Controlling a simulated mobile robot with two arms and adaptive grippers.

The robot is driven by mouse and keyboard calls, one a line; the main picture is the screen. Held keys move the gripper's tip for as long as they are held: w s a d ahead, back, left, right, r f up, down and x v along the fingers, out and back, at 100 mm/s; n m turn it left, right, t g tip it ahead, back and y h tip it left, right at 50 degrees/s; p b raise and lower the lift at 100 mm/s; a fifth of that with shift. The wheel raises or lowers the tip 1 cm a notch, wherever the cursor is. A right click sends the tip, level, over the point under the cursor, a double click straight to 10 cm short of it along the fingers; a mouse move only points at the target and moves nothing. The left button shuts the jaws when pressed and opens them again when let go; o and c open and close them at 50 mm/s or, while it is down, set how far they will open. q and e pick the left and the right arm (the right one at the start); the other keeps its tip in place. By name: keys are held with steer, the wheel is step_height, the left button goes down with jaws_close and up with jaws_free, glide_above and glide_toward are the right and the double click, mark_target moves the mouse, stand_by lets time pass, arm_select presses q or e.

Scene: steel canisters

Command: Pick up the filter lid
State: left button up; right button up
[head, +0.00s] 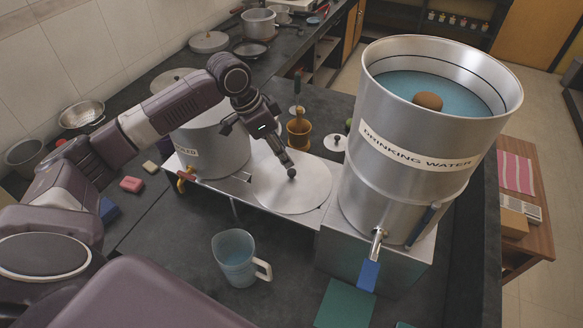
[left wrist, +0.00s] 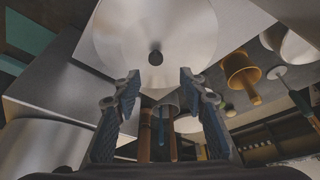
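The filter lid (head: 285,193) is a flat round steel disc with a small dark knob. It lies on a steel stand between two steel canisters; it also shows at the top of the left wrist view (left wrist: 140,28). My left gripper (head: 259,142) is over the far left side of the lid, one finger close to the knob. In the left wrist view its fingers (left wrist: 160,86) are spread with nothing between them, and the knob appears just beyond their tips. Whether a finger touches the lid cannot be told. My right gripper is not in view.
The open "DRINKING WATER" canister (head: 404,186) stands right of the lid, with blue water and a brown dome inside. Another canister (head: 215,150) stands left, partly behind my arm. A blue jug (head: 235,255) is in front; a brass mortar (head: 299,133) is behind.

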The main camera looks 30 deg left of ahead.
mark_target(292, 171)
arm_select(q)
steer(key=f+p, duration=0.1)
steer(key=d+f+p, duration=0.1)
steer(key=f, duration=0.1)
steer(key=shift+s+d+f, duration=0.1)
steer(key=shift+d, duration=0.1)
steer(key=x, duration=0.2)
steer(key=shift+a+f, duration=0.1)
steer(key=shift+f, duration=0.25)
steer(key=shift+w+f, duration=0.35)
steer(key=shift+f, duration=0.05)
steer(key=shift+c, duration=1.4)
steer(key=c, duration=0.5)
jaws_close()
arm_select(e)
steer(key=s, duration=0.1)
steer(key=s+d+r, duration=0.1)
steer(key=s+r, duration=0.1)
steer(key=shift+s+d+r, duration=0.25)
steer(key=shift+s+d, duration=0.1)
